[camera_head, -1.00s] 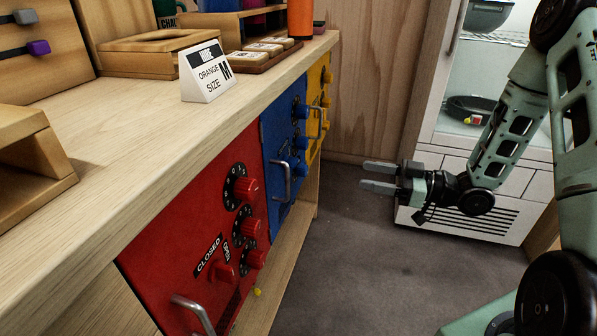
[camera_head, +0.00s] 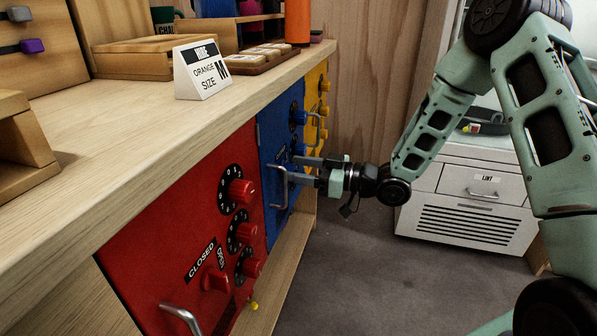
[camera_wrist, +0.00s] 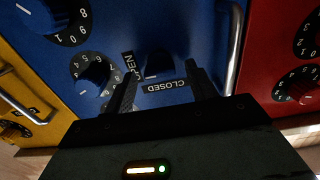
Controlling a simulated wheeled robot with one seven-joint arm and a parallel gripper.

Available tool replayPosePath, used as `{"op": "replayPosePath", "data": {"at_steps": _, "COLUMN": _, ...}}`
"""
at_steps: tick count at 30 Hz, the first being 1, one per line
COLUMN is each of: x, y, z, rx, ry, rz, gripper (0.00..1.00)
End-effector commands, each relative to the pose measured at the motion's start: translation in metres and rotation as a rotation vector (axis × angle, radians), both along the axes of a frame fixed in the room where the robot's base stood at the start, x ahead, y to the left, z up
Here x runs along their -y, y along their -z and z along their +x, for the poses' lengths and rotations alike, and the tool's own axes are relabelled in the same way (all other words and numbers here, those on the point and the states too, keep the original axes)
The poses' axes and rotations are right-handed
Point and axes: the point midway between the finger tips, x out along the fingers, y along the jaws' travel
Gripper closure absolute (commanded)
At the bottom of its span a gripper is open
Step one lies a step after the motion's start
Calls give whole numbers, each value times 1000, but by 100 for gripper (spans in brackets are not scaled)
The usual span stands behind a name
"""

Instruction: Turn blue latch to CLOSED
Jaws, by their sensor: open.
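The blue door (camera_head: 270,140) sits between a red and a yellow one on the counter's front. In the wrist view the blue latch (camera_wrist: 158,64) appears as a dark, shaded knob beside the labels OPEN (camera_wrist: 130,67) and CLOSED (camera_wrist: 165,87). My gripper (camera_head: 294,168) is open in front of the blue door, its fingers pointing at it. In the wrist view my fingers (camera_wrist: 163,88) stand either side of the CLOSED label, with the latch ahead between them. I cannot tell if they touch the door. In the head view my gripper hides the latch.
A metal handle (camera_wrist: 236,50) is close beside one finger, on the blue door. Blue dials (camera_wrist: 92,70) are on the other side. The red door (camera_head: 190,220) with its red latch (camera_head: 215,281) is nearer. The floor (camera_head: 350,270) is clear.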

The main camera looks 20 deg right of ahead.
Motion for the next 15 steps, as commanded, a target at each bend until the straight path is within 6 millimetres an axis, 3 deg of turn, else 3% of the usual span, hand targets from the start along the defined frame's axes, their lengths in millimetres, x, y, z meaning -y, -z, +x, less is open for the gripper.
{"op": "replayPosePath", "data": {"at_steps": 10, "x": -4, "y": 0, "z": 2, "rx": 0, "ry": -1, "rz": 1, "gripper": 44}}
{"op": "replayPosePath", "data": {"at_steps": 11, "x": -4, "y": 0, "z": 2, "rx": 1, "ry": -1, "rz": 1, "gripper": 49}}
{"op": "replayPosePath", "data": {"at_steps": 15, "x": -4, "y": 0, "z": 2, "rx": 0, "ry": -1, "rz": 0, "gripper": 88}}
